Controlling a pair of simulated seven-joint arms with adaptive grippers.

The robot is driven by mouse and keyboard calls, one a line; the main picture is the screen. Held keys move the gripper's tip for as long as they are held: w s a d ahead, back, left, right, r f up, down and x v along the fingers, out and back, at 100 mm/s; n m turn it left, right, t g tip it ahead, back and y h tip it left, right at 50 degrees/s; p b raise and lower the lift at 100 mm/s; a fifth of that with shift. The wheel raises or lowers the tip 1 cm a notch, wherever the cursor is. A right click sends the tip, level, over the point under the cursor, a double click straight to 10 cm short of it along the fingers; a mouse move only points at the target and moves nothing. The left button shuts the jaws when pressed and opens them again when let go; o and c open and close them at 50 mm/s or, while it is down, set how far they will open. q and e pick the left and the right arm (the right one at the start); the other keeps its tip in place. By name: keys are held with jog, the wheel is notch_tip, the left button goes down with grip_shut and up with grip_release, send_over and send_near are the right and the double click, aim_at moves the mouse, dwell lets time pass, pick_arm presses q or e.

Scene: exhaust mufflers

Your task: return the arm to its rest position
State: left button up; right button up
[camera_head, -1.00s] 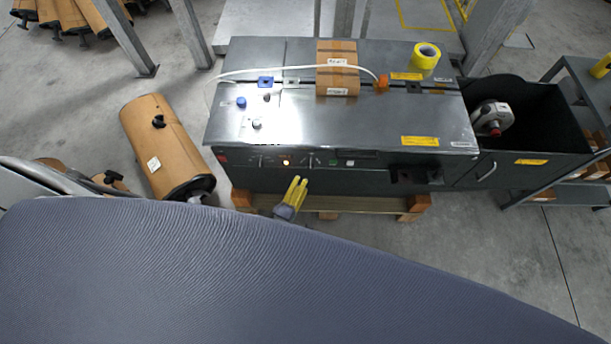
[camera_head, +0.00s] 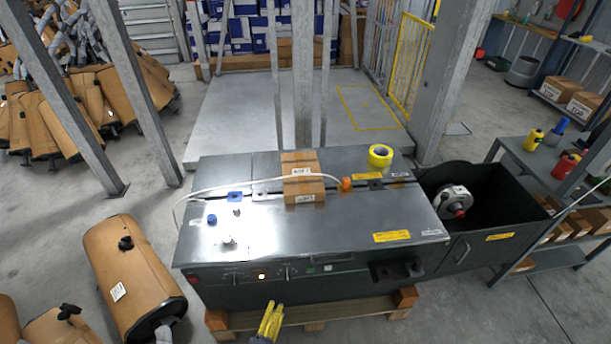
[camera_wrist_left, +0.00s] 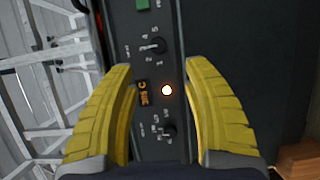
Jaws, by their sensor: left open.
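My left gripper (camera_head: 268,322) has yellow fingers and shows at the bottom of the head view, in front of the metal bench machine (camera_head: 330,235). In the left wrist view the gripper (camera_wrist_left: 160,80) is open, its two fingers spread with nothing between them. Behind them is the dark control panel (camera_wrist_left: 235,45), with a lit orange-white lamp (camera_wrist_left: 167,90) and black knobs (camera_wrist_left: 156,46). I cannot tell whether the fingertips touch the panel. My right gripper is not in view.
A cardboard box (camera_head: 303,178) and yellow tape roll (camera_head: 380,156) are on the machine. A dark bin (camera_head: 480,255) adjoins its right side. A brown muffler (camera_head: 130,275) lies on the floor at left. Steel posts (camera_head: 130,90) stand behind. The machine rests on a wooden pallet (camera_head: 335,310).

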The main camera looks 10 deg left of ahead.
pick_arm(q)
jog(key=s+a+f+m+g+h, duration=0.1)
jog(key=s+f+m+g, duration=0.4)
jog(key=s+f+m, duration=0.4)
jog(key=s+a+f+m+g, duration=0.1)
jog(key=s+f+m+g, duration=0.35)
jog(key=f+m, duration=0.5)
jog(key=s+a+f+g+y, duration=0.1)
jog(key=s+a+f+g, duration=0.1)
jog(key=s, duration=0.6)
jog(key=s+a+f+m+g+y, duration=0.1)
jog(key=s+f, duration=0.3)
jog(key=s, duration=0.4)
jog(key=s+a+f+g, duration=0.3)
jog(key=s+g, duration=0.1)
jog(key=s, duration=0.4)
jog(key=shift+s+a+f+y, duration=0.25)
jog(key=shift+a+f+y, duration=0.1)
jog(key=shift+a+y, duration=0.05)
jog(key=shift+s, duration=0.2)
